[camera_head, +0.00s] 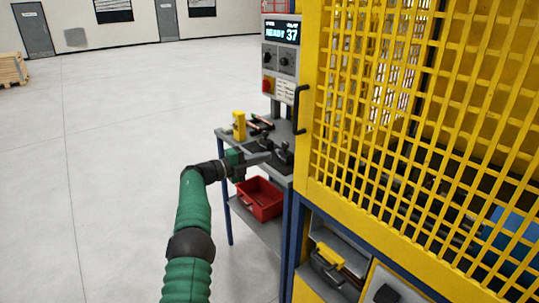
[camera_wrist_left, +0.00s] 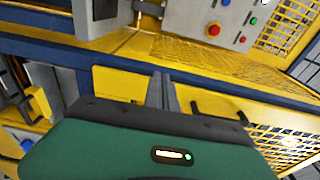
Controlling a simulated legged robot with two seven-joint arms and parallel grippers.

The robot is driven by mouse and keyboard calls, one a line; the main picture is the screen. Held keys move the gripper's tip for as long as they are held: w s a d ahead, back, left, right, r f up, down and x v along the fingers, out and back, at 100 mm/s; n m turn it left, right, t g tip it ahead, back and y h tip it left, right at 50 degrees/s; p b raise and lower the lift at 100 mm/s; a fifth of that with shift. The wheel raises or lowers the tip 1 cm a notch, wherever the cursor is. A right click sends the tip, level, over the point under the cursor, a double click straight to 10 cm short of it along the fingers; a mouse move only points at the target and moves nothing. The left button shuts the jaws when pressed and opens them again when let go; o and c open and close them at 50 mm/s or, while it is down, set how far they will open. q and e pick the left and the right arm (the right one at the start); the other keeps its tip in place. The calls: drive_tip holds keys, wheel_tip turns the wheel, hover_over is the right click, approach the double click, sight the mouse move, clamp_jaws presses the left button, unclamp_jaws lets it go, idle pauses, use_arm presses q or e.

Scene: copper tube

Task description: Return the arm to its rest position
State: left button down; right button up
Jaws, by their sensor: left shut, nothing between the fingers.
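My left arm, with green sleeves and black joints, reaches forward in the head view. Its gripper (camera_head: 262,157) is shut and empty, beside the front edge of the small work table (camera_head: 222,133). In the left wrist view the grey fingers (camera_wrist_left: 162,90) are together in front of the green gripper body, with nothing between them. My right arm and gripper are not in view. I cannot make out a copper tube in either view.
A yellow mesh machine cage (camera_head: 312,150) stands close on the right, with a control panel (camera_head: 281,60) on its post. Dark tools and a yellow object (camera_head: 239,126) are on the table. A red bin (camera_head: 260,198) sits on the lower shelf.

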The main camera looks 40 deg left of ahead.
use_arm(q)
drive_tip(key=w+r+n+t+y+p, duration=0.3)
drive_tip(key=r+n+y, duration=0.4)
drive_tip(key=r+n, duration=0.15)
drive_tip(key=s+d+f+n+g+y+p, duration=0.1)
drive_tip(key=s+d+f+n+g+p, duration=0.1)
drive_tip(key=s+d+f+n+g, duration=0.55)
drive_tip(key=s+d+f+n+g+y+p, duration=0.1)
drive_tip(key=s+d+f+n+g, duration=0.4)
drive_tip(key=d, duration=1)
drive_tip(key=s+d+f+g, duration=0.1)
drive_tip(key=s+d+f, duration=0.2)
drive_tip(key=s, duration=0.5)
drive_tip(key=s+d+f+g+h+p, duration=0.1)
drive_tip(key=s+d+f, duration=0.3)
drive_tip(key=s, duration=0.5)
drive_tip(key=s+d+f+n+g+h+p, duration=0.1)
drive_tip(key=s+d+f+g, duration=0.1)
drive_tip(key=s+d, duration=0.4)
drive_tip(key=s+f, duration=0.1)
drive_tip(key=s, duration=0.1)
drive_tip(key=shift+s+f, duration=0.25)
drive_tip(key=shift+s, duration=0.05)
drive_tip(key=shift+g, duration=0.25)
